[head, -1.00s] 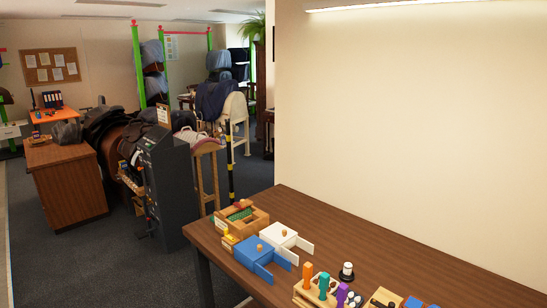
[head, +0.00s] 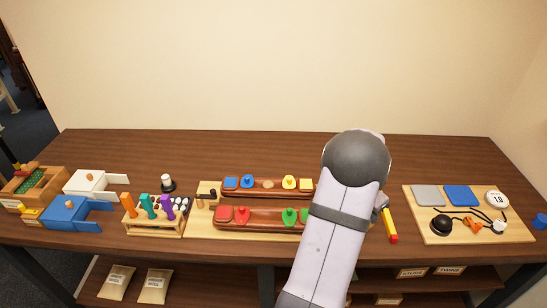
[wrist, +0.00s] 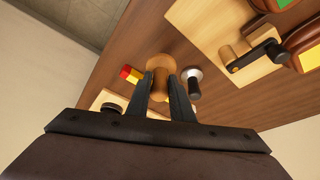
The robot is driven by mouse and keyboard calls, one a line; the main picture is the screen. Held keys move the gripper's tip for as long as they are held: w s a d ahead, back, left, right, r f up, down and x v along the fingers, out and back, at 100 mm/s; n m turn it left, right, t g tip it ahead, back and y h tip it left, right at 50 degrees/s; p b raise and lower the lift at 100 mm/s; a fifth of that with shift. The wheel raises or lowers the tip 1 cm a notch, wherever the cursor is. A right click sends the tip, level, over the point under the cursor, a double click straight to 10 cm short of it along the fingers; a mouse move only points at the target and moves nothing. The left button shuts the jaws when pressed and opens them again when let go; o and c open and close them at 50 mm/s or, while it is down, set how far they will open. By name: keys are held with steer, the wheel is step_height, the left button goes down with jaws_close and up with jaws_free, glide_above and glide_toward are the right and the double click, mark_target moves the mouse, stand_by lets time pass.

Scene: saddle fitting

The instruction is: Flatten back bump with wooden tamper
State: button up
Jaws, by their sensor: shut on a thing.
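In the wrist view, my gripper (wrist: 160,84) is shut on the wooden tamper (wrist: 159,66), whose rounded brown wood shows between the fingers. In the head view my own arm hides the gripper and tamper. The back dark-red wooden piece (head: 250,194) lies on a pale board (head: 203,232), with blue and yellow blocks on it. A round tan bump (head: 267,184) sits at its middle. The front piece (head: 265,227) carries red and green blocks; my arm covers the right part of both.
A red-and-yellow stick (head: 392,228) lies right of my arm. A board with pads and a black bulb (head: 440,225) is further right. A tool rack (head: 152,226), a black-and-white object (head: 167,183) and blue and white boxes (head: 65,213) stand left. The table's back strip is clear.

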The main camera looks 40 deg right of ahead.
steer(key=w+a+r+n+t+p, duration=0.1)
steer(key=w+a+r+n, duration=0.1)
steer(key=w, duration=0.9)
steer(key=w+a+r+n+t+p, duration=0.1)
steer(key=w+a+n, duration=0.3)
steer(key=w, duration=0.7)
steer(key=w+a+r+n+t+p, duration=0.1)
steer(key=w+a, duration=0.4)
steer(key=w, duration=0.6)
step_height(320, 180, up, 3)
steer(key=shift+w+a+f+n+p, duration=0.2)
steer(key=shift+w+n+p, duration=0.15)
steer(key=shift+n+p, duration=0.6)
steer(key=shift+f, duration=0.1)
steer(key=shift+f+b, duration=1.15)
steer(key=shift+f, duration=0.6)
steer(key=shift+s+f+b, duration=0.1)
steer(key=shift+f+b, duration=0.95)
steer(key=shift+b, duration=0.05)
stand_by(0.6)
